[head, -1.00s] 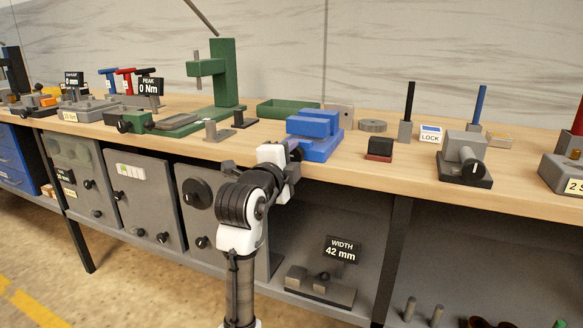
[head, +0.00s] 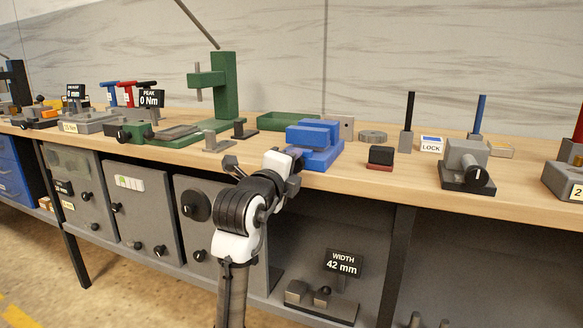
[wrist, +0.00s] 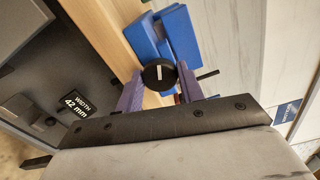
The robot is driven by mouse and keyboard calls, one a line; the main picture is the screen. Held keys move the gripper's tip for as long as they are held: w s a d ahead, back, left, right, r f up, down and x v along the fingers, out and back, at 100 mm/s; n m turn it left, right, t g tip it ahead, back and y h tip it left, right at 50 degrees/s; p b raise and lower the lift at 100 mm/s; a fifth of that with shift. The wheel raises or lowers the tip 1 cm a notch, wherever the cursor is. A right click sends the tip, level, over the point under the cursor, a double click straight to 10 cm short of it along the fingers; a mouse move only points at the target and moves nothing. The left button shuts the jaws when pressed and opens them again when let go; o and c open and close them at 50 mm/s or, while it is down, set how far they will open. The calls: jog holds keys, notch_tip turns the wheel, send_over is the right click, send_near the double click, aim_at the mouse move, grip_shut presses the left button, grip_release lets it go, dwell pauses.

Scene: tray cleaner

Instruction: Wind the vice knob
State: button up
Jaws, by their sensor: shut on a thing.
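The blue vice (head: 318,135) stands at the front edge of the wooden bench. Its knob (wrist: 158,75) is a black disc with a white line, seen face-on in the wrist view in front of the blue vice body (wrist: 178,35). The white line runs nearly upright there. My gripper (wrist: 160,88) has its two purple fingers on either side of the knob and is shut on it. In the head view my wrist hides the knob and the fingers.
A sign below the bench reads WIDTH 42 mm (head: 343,263). A black and red block (head: 380,157) and a grey block with a dial (head: 465,165) stand to the right. A green press (head: 222,90) and green tray (head: 288,121) stand left and behind.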

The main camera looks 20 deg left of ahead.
jog(key=o, duration=1)
jog(key=s, duration=1.3)
jog(key=shift+s+a, duration=0.25)
jog(key=shift+s, duration=0.15)
